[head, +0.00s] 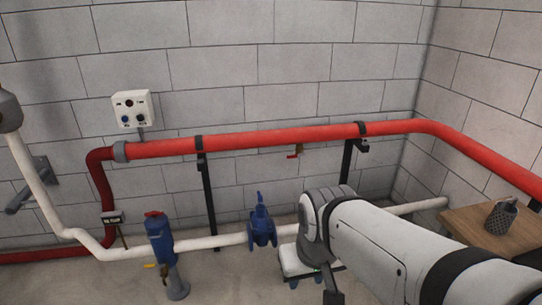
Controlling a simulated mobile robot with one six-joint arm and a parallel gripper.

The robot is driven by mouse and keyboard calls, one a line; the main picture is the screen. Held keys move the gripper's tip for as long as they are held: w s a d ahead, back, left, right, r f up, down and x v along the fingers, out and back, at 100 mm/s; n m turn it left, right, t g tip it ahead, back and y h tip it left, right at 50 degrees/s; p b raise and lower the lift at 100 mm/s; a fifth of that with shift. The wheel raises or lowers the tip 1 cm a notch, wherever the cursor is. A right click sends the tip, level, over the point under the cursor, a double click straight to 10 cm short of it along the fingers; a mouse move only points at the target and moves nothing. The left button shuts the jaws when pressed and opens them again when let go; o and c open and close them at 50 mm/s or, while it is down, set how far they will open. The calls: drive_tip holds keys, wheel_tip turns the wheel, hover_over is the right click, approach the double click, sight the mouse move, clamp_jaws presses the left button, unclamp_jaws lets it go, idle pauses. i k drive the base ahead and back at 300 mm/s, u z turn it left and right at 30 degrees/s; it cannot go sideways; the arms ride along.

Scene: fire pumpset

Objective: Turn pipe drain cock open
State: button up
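A small brass cock with a red handle (294,154) hangs under the long red pipe (260,140), left of the right-hand pipe bracket. It looks like the drain cock; it is too small to tell how far its handle is turned. My white arm (375,250) reaches in from the lower right, and its front joint is below and right of the cock, apart from it. A dark part at the arm's end, seemingly my gripper (333,291), points down near the bottom edge. Its fingers cannot be made out. Nothing of mine touches the cock.
A white pipe (205,243) runs low along the wall with a blue valve (262,222) and a blue upright fitting (160,240) bearing a small yellow handle. Black posts (208,200) hold the red pipe. A wooden table (470,225) stands at right. A control box (133,109) is on the wall.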

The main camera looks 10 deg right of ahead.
sight(304, 154)
drive_tip(key=u, duration=0.25)
drive_tip(key=k, duration=0.3)
drive_tip(key=z, duration=0.95)
drive_tip(key=i, duration=2.3)
drive_tip(key=z, duration=0.75)
drive_tip(key=k, duration=1.05)
drive_tip(key=u, duration=1.25)
